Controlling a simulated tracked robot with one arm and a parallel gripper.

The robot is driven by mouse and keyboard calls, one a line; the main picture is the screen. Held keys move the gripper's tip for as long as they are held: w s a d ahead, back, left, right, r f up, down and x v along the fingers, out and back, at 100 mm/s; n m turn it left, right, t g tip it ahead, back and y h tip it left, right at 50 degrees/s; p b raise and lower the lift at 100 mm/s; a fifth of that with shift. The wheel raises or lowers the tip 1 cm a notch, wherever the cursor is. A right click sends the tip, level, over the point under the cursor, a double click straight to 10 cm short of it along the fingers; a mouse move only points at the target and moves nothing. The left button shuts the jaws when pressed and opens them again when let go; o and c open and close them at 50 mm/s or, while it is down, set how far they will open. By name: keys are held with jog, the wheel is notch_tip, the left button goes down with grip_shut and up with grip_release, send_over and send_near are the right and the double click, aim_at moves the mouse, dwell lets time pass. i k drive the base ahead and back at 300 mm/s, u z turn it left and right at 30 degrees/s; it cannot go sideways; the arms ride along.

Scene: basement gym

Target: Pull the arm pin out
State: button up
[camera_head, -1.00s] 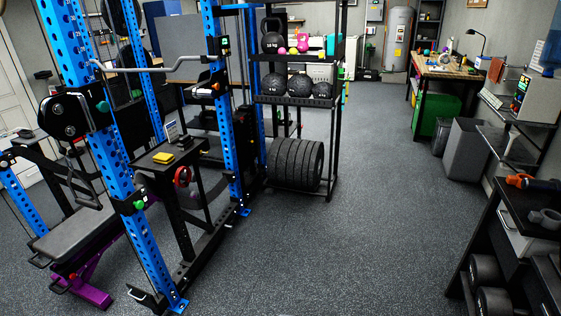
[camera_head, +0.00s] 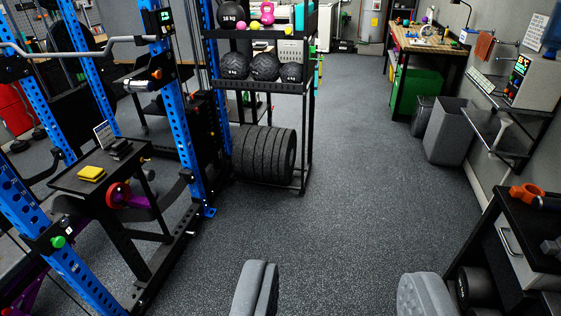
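My gripper (camera_head: 338,291) shows at the bottom edge, its two grey fingers wide apart with only floor between them. It is open and empty, well to the right of the blue rack (camera_head: 182,140). A green knob (camera_head: 58,241) sits low on the near blue upright. A purple-and-red round part (camera_head: 118,195) shows beside the small black shelf on the rack. An orange-tipped part (camera_head: 157,74) sits higher on the rack, under the grey bar (camera_head: 92,47). I cannot tell which of these is the arm pin.
A black storage rack (camera_head: 306,120) holds medicine balls (camera_head: 265,66) above black plates (camera_head: 263,154). A dark bench (camera_head: 497,214) with dumbbells below stands at lower right. A grey bin (camera_head: 447,131) stands by the right wall. The middle floor (camera_head: 350,200) is clear.

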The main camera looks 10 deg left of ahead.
aim_at(158, 75)
jog(key=u, duration=0.05)
jog(key=i, duration=1.25)
jog(key=u, duration=0.3)
jog(key=i, duration=1.35)
jog(key=u, duration=0.45)
jog(key=i, duration=1.2)
jog(key=u, duration=0.2)
